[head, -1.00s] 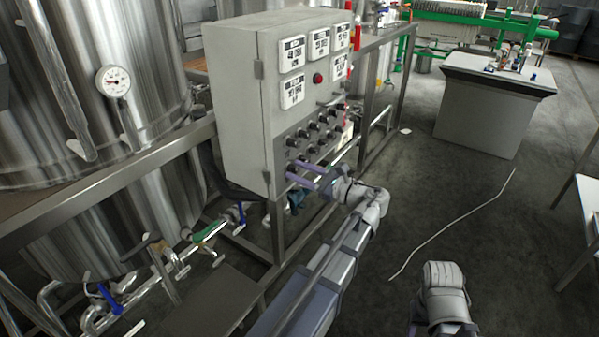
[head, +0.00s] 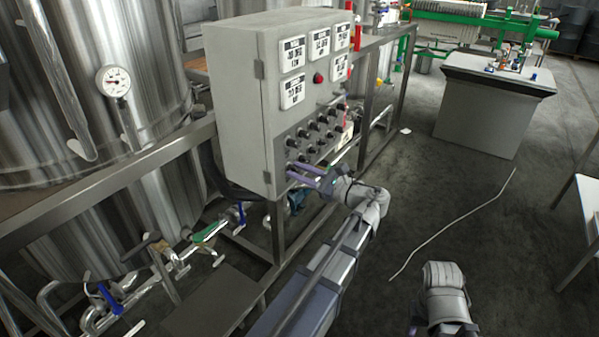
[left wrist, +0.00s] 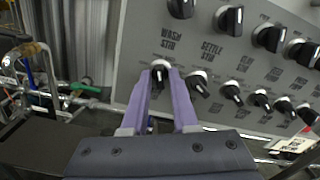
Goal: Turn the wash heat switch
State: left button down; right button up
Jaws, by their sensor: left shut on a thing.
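The grey control box (head: 228,100) has rows of black rotary knobs on its front face. My left gripper (head: 294,172) reaches the lower left of that face. In the left wrist view, the purple fingers of my left gripper (left wrist: 160,72) are shut on the lower-left knob (left wrist: 160,65), one finger on each side. A "WASH STIR" label (left wrist: 172,40) sits between this knob and the upper knob (left wrist: 181,8). I cannot read a heat label on the held knob. My right arm shows at the lower right of the head view, but its gripper does not show.
Other knobs (left wrist: 199,82) stand close to the right of the held one. A steel frame (head: 278,235) carries the box, and a steel tank (head: 95,70) stands behind to the left. The floor (head: 400,200) to the right is mostly clear, with a thin pale line (head: 455,228).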

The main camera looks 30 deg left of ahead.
pick_arm(q)
jog(key=n, duration=0.4)
jog(key=shift+n, duration=1.8)
jog(key=c, duration=0.9)
grip_release()
jog(key=shift+s+d, duration=0.2)
jog(key=shift+d, duration=1.75)
jog(key=shift+s+d, duration=0.15)
jog(key=shift+d, duration=1.8)
